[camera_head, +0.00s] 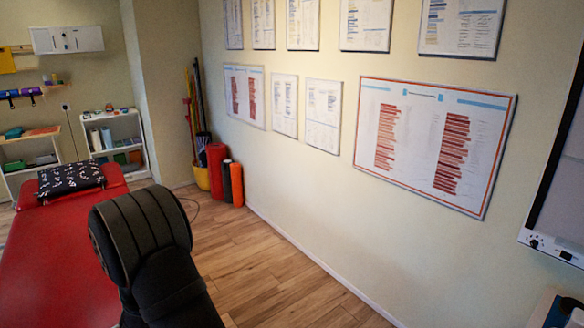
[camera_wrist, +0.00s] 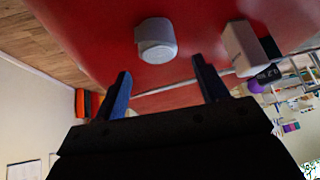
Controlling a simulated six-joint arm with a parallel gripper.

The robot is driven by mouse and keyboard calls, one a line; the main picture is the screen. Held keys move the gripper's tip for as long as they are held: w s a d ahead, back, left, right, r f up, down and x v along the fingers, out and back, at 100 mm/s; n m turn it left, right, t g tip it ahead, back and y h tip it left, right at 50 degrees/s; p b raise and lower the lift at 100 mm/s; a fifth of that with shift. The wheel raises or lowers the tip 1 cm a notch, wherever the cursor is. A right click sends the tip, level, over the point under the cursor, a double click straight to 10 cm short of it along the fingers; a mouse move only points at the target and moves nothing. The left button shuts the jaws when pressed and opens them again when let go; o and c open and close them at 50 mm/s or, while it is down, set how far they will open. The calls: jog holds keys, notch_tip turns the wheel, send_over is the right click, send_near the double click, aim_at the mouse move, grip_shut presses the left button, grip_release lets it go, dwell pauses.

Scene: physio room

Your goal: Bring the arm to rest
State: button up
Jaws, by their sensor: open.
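My gripper (camera_wrist: 162,68) shows in the wrist view with its two dark blue fingers spread wide apart and nothing between them. In that view, which looks upside down, the red treatment table (camera_wrist: 100,25) lies beyond the fingers. A grey cylinder (camera_wrist: 157,42) and a pale box (camera_wrist: 240,46) with a dark side are on the red surface, apart from the fingers. In the head view, a black part of my arm rises in front of the red table (camera_head: 60,270); the gripper itself does not show there.
A dark patterned cushion (camera_head: 70,178) lies at the table's far end. Red, black and orange rolls (camera_head: 217,172) stand by the wall near a yellow bucket (camera_head: 202,178). White shelves (camera_head: 118,138) stand at the back. The wooden floor (camera_head: 260,270) right of the table is clear.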

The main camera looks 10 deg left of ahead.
jog(key=x, duration=0.5)
jog(key=shift+f, duration=0.3)
jog(key=shift+w, duration=0.1)
jog(key=shift+r, duration=0.15)
